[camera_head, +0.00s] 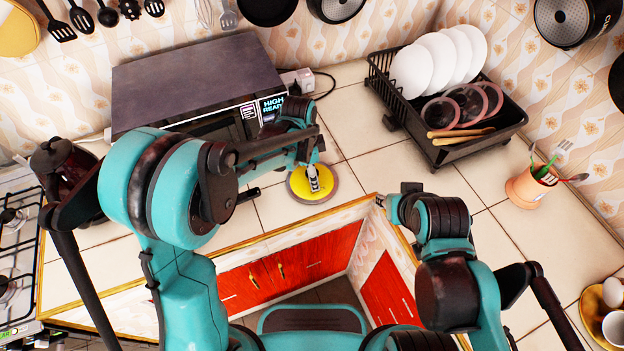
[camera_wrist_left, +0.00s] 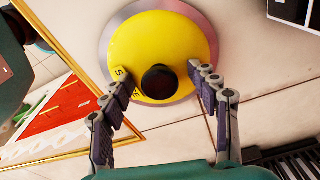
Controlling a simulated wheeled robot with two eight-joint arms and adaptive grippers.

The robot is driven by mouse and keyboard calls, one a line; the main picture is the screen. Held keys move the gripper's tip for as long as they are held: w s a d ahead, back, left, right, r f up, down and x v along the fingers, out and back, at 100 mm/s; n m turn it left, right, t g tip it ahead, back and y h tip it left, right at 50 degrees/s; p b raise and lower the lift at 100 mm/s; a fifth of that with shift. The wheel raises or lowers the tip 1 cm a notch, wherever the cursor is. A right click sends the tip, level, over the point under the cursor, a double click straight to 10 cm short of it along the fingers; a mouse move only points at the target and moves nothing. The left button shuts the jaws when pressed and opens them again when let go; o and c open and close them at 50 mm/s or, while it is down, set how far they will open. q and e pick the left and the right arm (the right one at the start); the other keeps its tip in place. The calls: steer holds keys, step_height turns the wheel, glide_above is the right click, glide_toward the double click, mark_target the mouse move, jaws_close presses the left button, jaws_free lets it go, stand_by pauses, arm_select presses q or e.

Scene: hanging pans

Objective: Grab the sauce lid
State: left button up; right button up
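The sauce lid (camera_head: 298,186) is a round yellow disc with a silver rim and a black knob. It lies on the tiled counter near the inner edge, and in the left wrist view (camera_wrist_left: 160,38) part of its lettering shows. My left gripper (camera_wrist_left: 161,82) is open over the lid, with its fingers apart on either side of the black knob (camera_wrist_left: 158,82). No contact with the knob is visible. In the head view my left gripper (camera_head: 313,178) covers the lid's middle. My right gripper (camera_head: 382,200) is at the counter's inner corner; its fingers are too small to read.
A microwave (camera_head: 190,80) stands behind my left arm. A black dish rack (camera_head: 450,145) with white plates and pink-rimmed lids stands at the back right. An orange utensil pot (camera_head: 527,188) and white cups (camera_head: 614,325) are further right. Pans hang above. Counter right of the lid is clear.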

arm_select(q)
steer(key=shift+s+f, duration=0.1)
steer(key=shift+s, duration=0.05)
steer(key=c, duration=0.5)
steer(key=shift+o, duration=0.2)
